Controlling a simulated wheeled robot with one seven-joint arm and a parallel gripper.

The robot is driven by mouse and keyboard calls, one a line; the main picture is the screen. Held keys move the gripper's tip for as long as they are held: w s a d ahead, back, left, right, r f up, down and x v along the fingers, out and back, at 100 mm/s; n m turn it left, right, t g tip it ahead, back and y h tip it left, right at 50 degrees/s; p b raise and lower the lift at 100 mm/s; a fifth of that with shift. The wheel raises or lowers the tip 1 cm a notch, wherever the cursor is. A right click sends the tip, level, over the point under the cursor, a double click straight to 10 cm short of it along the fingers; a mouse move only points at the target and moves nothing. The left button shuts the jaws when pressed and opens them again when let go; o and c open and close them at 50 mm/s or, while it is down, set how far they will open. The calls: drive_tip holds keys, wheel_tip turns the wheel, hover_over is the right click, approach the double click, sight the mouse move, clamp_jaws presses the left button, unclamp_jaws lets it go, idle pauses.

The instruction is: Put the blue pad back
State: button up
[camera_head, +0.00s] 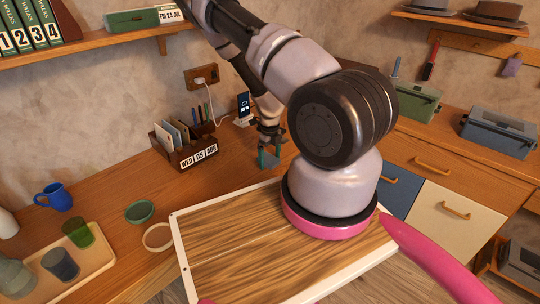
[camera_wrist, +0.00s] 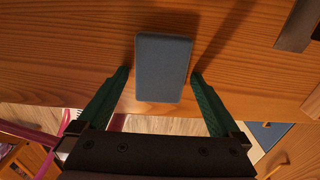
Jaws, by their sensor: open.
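The blue pad (camera_wrist: 163,68) is a grey-blue block with rounded corners on the wooden desk, near the desk's edge in the wrist view. My gripper (camera_wrist: 160,78) is open, with one green finger on each side of the pad and visible gaps between. In the head view my gripper (camera_head: 269,158) points down at the desk, with the pad (camera_head: 270,163) partly hidden between its fingers. To its left stands a dark wooden desk organizer (camera_head: 184,157) holding upright cards and pens, with date blocks on its front.
A phone on a white stand (camera_head: 243,108) is behind my gripper. A green bowl (camera_head: 139,211), a ring (camera_head: 158,237), a blue mug (camera_head: 55,197) and a tray of cups (camera_head: 100,262) are at the left. Boxes (camera_head: 498,133) stand at the right.

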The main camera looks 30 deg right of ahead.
sight(270, 159)
wheel_tip(270, 159, up, 12)
drive_tip(key=shift+r, duration=0.15)
drive_tip(key=s+a+r+n+t+y, duration=0.1)
drive_tip(key=a+r+n, duration=0.3)
drive_tip(key=r, duration=0.4)
drive_tip(key=a+r+n+t+y, duration=0.15)
drive_tip(key=a+r+n, duration=0.25)
drive_tip(key=r, duration=0.4)
drive_tip(key=s+a+r+n+y, duration=0.15)
drive_tip(key=a+r+n, duration=0.25)
drive_tip(key=r, duration=0.5)
drive_tip(key=s+a+r+n+t+h, duration=0.1)
drive_tip(key=s+r+n+t, duration=0.3)
drive_tip(key=s+r+n, duration=1.2)
wheel_tip(270, 159, up, 2)
drive_tip(key=shift+s+a+r+t+h, duration=0.2)
drive_tip(key=shift+a+t+h, duration=0.15)
drive_tip(key=shift+h, duration=0.15)
